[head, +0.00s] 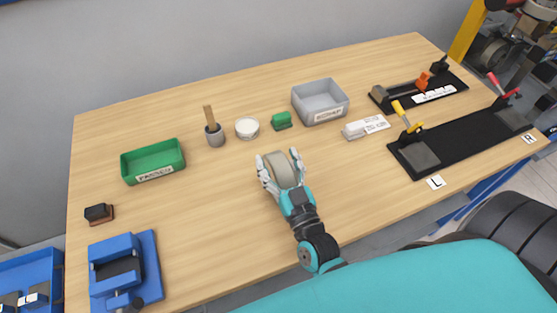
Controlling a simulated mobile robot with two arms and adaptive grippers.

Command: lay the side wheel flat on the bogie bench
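The side wheel (283,170) is a pale grey-beige disc with a wide rim, standing on edge between the fingers of my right gripper (280,165). The fingers lie against both of its sides, and the gripper is shut on it. The wheel is over the front middle of the wooden bogie bench (225,245). I cannot tell whether its lower edge touches the bench top, as the gripper hides it. My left gripper is not in view.
Behind the wheel are a white round tub (247,128), a green block (282,121) and a grey bin (320,101). A green tray (153,161) and blue vise (125,271) stand left. Black fixtures (465,141) with levers stand right. Bare wood surrounds the gripper.

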